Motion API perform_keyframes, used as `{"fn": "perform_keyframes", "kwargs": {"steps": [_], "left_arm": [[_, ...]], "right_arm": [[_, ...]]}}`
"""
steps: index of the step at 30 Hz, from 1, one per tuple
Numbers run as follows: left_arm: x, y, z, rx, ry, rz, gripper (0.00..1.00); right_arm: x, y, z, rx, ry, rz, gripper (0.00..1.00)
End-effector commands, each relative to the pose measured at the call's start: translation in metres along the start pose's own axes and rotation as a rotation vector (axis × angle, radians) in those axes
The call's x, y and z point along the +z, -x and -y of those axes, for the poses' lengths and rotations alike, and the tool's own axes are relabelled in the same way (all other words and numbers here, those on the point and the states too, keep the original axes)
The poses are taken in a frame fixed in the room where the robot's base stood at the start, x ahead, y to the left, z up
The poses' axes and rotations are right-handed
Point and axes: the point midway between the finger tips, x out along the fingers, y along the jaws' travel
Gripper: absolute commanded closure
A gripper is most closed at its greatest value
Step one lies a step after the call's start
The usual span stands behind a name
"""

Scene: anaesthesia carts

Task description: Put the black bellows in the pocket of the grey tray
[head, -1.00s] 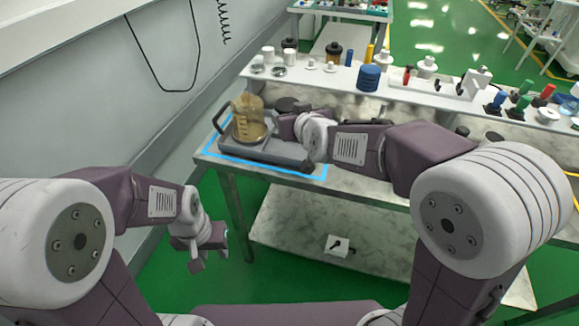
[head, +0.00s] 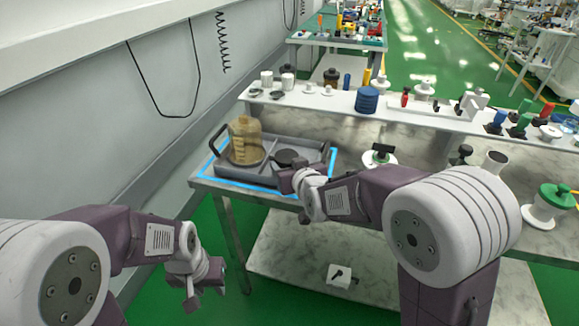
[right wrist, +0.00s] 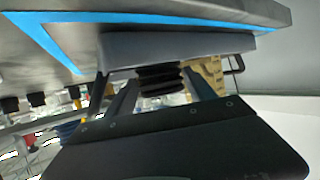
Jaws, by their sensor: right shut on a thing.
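The grey tray (head: 225,176) lies on the marble table inside a blue outline. An amber ribbed jar-like part (head: 245,140) stands in its left side. The black bellows (head: 290,157) shows as a dark disc over the tray's right part. In the right wrist view its pleats (right wrist: 160,78) sit between my right gripper's fingers (right wrist: 160,90), with the tray wall (right wrist: 175,45) hiding its lower end. I cannot tell whether it touches the pocket floor. My right gripper (head: 285,175) is shut on it at the tray's near edge. My left gripper (head: 204,291) hangs open and empty before the table.
A raised white shelf behind the tray carries a blue ribbed stack (head: 367,100), white parts and coloured-handled pieces. A black-knobbed white part (head: 380,155) stands right of the tray. A green-topped spool (head: 550,203) is further right. A wall runs along the left.

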Motion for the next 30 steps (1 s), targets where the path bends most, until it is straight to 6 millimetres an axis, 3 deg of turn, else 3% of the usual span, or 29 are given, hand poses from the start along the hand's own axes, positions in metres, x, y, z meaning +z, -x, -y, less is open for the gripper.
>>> {"fn": "perform_keyframes", "kwargs": {"steps": [5, 6, 7, 8, 19, 30], "left_arm": [[0.001, -0.005, 0.000, 0.000, 0.000, 0.000, 0.64], [0.000, -0.003, 0.000, 0.000, 0.000, 0.000, 0.64], [0.000, -0.003, 0.000, 0.000, 0.000, 0.000, 0.64], [0.000, -0.003, 0.000, 0.000, 0.000, 0.000, 0.64], [0.000, 0.002, 0.000, 0.000, 0.000, 0.000, 0.64], [-0.002, 0.014, 0.000, 0.000, 0.000, 0.000, 0.64]], "right_arm": [[0.004, -0.002, 0.000, 0.000, 0.000, -0.001, 0.81], [0.003, -0.001, 0.000, 0.000, 0.000, 0.000, 0.25], [0.003, -0.001, 0.000, 0.000, 0.000, 0.000, 0.17], [0.003, -0.001, 0.000, 0.000, 0.000, 0.000, 0.15], [-0.002, 0.004, 0.000, 0.000, 0.000, -0.001, 0.15], [-0.004, 0.077, 0.000, -0.001, -0.001, -0.003, 0.15]]}}
